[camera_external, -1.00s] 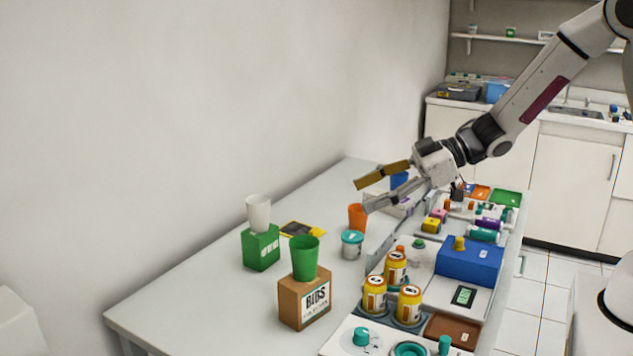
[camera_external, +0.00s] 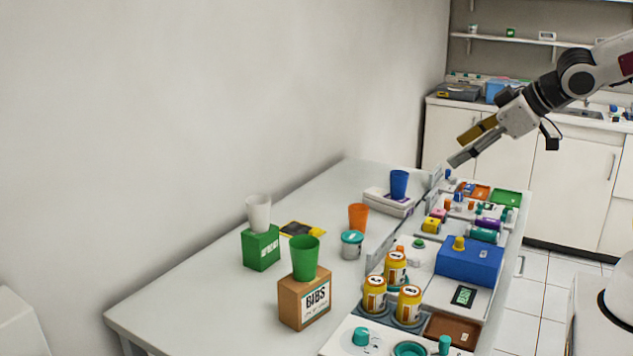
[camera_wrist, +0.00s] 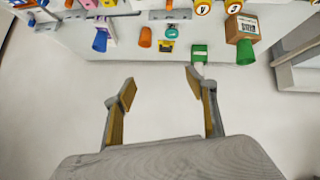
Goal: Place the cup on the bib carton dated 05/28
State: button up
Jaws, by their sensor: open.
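A brown carton marked BIBS (camera_external: 305,305) stands at the table's front; its small print is too blurred to read a date. A green cup (camera_external: 304,258) stands upright on it. A white cup (camera_external: 258,212) stands on a green box (camera_external: 261,249). An orange cup (camera_external: 358,217) stands on the table, and a blue cup (camera_external: 399,184) stands on a white stack (camera_external: 388,204). My gripper (camera_external: 463,146) is open and empty, raised beyond the table's far end. The wrist view shows nothing between its fingers (camera_wrist: 160,88); the carton (camera_wrist: 233,28) is at upper right there.
A lidded jar (camera_external: 352,246) and a yellow-black packet (camera_external: 302,229) lie near the cups. Yellow cans (camera_external: 396,270), a blue box (camera_external: 468,262) and trays fill the right side, behind a low upright divider. The table's left front is bare.

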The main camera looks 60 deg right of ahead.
jog(key=s+a+f+g+y, duration=0.1)
jog(key=s+a+g, duration=0.1)
jog(key=s, duration=0.7)
jog(key=s+a+f+m+g, duration=0.1)
jog(key=s+a, duration=0.1)
jog(key=s, duration=0.7)
jog(key=shift+s+a+g+y, duration=0.2)
jog(key=shift+a+g+y, duration=0.15)
jog(key=shift+g+y, duration=0.05)
